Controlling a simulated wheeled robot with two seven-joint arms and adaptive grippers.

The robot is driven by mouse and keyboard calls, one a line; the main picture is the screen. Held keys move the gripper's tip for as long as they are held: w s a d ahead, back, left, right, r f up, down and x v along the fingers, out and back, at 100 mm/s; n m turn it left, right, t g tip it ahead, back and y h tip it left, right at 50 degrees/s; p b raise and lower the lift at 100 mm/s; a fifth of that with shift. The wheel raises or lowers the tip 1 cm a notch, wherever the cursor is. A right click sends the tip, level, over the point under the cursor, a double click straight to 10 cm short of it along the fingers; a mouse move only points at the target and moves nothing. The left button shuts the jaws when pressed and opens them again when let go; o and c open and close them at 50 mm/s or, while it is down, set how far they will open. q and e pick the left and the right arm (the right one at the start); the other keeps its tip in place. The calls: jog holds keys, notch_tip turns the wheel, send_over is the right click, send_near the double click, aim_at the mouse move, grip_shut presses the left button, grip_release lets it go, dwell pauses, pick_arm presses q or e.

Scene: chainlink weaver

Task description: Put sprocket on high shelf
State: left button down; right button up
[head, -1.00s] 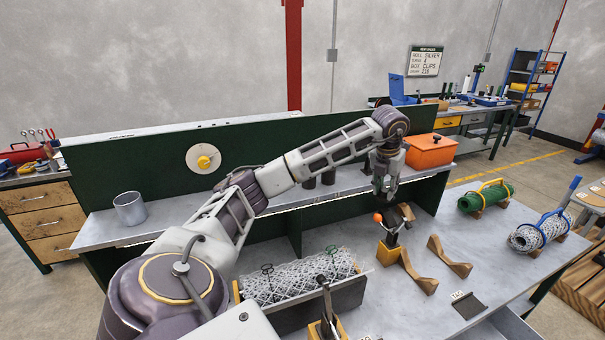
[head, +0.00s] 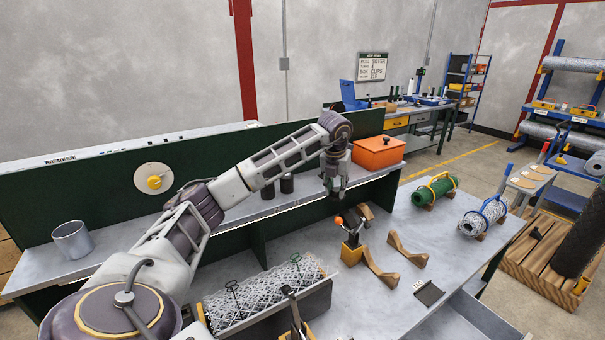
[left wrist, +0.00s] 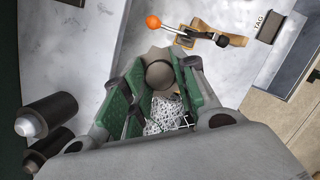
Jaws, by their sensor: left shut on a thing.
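My left gripper (head: 334,192) hangs above the bench, in front of the raised grey shelf (head: 225,220) and left of the orange box. In the left wrist view its green fingers (left wrist: 155,97) are shut on a grey-brown piece with a round hub and an angular outline, which looks like the sprocket (left wrist: 160,73). The fingers cover its sides. In the head view the held piece is too small and hidden to make out. The shelf runs along the green back panel (head: 100,190). My right gripper is not in view.
On the shelf stand a metal cup (head: 72,241), dark cylinders (head: 287,184) and the orange box (head: 378,152), with free room between cup and cylinders. Below are an orange-knobbed clamp (head: 351,246), wooden cradles (head: 380,270), a mesh roll in a tray (head: 270,325) and a green roll (head: 434,191).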

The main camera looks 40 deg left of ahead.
pick_arm(q)
jog(key=w+a+p, duration=0.1)
jog(key=a, duration=0.2)
jog(key=w+a+p, duration=0.1)
jog(key=a, duration=0.3)
jog(key=w+a+p, duration=0.1)
jog(key=a, duration=0.3)
jog(key=shift+w+a+r, duration=0.1)
jog(key=shift+w, duration=0.05)
jog(key=shift+a, duration=0.1)
jog(key=shift+w+a+p, duration=0.25)
jog(key=shift+a+p, duration=0.1)
jog(key=shift+a, duration=0.35)
jog(key=shift+w+a+p, duration=0.2)
jog(key=shift+a+p, duration=0.15)
jog(key=shift+a, duration=0.55)
jog(key=shift+f+p, duration=0.35)
jog(key=shift+f, duration=0.4)
jog(key=shift+f, duration=0.1)
jog(key=c, duration=1.1)
grip_release()
